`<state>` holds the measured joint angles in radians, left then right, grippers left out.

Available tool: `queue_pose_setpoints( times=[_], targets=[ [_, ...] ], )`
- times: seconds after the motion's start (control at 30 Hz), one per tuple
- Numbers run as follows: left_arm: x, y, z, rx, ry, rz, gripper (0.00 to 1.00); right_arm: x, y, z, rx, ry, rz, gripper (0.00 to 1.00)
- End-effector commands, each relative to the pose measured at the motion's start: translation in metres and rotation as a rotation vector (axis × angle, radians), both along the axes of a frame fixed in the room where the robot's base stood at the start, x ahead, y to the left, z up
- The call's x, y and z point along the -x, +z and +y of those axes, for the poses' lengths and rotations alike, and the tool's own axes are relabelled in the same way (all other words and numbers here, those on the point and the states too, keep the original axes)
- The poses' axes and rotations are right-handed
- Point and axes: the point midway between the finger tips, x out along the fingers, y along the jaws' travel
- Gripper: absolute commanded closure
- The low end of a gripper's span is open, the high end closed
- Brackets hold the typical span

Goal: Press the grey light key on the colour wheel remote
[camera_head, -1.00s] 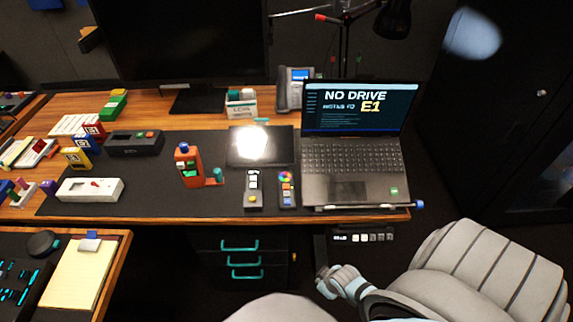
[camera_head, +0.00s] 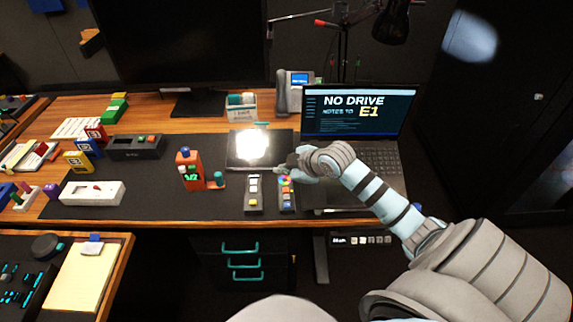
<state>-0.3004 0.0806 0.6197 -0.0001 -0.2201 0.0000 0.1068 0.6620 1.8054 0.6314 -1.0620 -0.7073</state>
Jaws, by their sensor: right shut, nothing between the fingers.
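The colour wheel remote (camera_head: 287,207) is a slim dark handset lying on the black desk mat, left of the laptop. My right gripper (camera_head: 280,169) is shut and empty. It is over the far end of the remote, with my arm reaching in from the right across the laptop. I cannot tell whether its fingertips touch anything. My left gripper is out of view.
A grey remote with pale keys (camera_head: 253,194) lies just left of the colour wheel remote. The laptop (camera_head: 352,197) stands close on the right. A bright lit panel (camera_head: 250,146) is behind, and an orange device (camera_head: 188,171) stands further left.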

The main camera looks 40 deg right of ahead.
Motion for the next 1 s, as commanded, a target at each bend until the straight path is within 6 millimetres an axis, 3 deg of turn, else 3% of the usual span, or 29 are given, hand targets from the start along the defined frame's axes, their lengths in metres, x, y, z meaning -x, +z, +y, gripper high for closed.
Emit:
queue_pose_setpoints(
  times=[0.27, 0.77, 1.0],
  targets=[
    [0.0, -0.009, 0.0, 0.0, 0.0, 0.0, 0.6, 0.0, -0.009, 0.0, 0.0, -0.001, 0.001, 1.0],
    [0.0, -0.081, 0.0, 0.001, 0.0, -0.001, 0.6, 0.0, -0.07, 0.0, -0.001, -0.002, 0.001, 1.0],
    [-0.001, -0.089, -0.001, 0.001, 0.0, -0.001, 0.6, 0.0, -0.088, 0.0, -0.001, -0.002, 0.001, 1.0]
  ],
)
